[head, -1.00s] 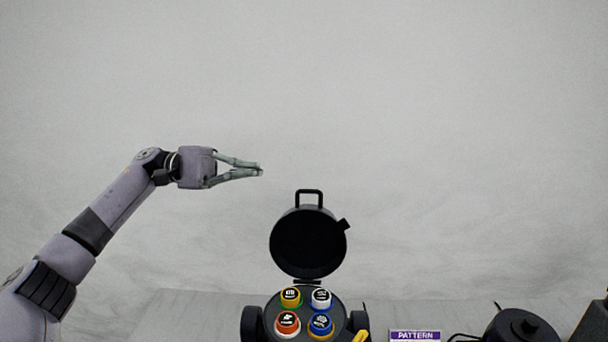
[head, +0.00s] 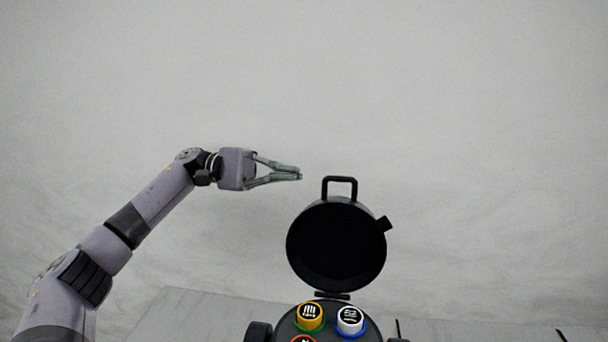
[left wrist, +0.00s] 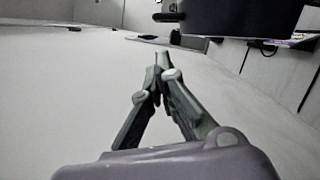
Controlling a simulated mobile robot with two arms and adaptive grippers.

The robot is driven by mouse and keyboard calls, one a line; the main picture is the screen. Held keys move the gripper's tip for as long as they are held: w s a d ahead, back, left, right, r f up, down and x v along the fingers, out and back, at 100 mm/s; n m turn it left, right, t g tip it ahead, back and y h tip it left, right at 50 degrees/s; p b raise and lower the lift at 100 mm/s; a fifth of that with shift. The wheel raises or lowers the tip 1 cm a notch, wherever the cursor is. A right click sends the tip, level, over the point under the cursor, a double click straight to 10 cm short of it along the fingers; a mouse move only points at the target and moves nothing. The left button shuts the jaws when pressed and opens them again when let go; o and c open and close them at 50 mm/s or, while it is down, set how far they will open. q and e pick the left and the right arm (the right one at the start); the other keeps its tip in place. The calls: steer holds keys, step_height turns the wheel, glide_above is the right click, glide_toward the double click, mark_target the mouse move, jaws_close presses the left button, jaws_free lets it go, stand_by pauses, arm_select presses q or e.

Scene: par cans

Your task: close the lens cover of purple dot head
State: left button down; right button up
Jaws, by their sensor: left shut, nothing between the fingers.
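The lens cover (head: 337,246) is a round black lid with a handle on top and a small tab at its right. It stands open, upright, on a hinge behind the par can head (head: 290,325), whose face carries several coloured caps. No purple dot shows in these frames. My left gripper (head: 300,174) is shut and empty, up and to the left of the cover's handle, apart from it in the picture. In the left wrist view its fingertips (left wrist: 161,62) meet, and a large dark body hangs at the top right. My right gripper is not in view.
A yellow-rimmed cap (head: 310,315) and a white cap with a blue rim (head: 349,319) sit on the head's face. A pale table (head: 200,315) lies around it.

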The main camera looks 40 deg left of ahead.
arm_select(q)
steer(key=p+x, duration=0.4)
steer(key=x, duration=0.5)
steer(key=shift+s+r, duration=0.2)
steer(key=shift+s, duration=0.1)
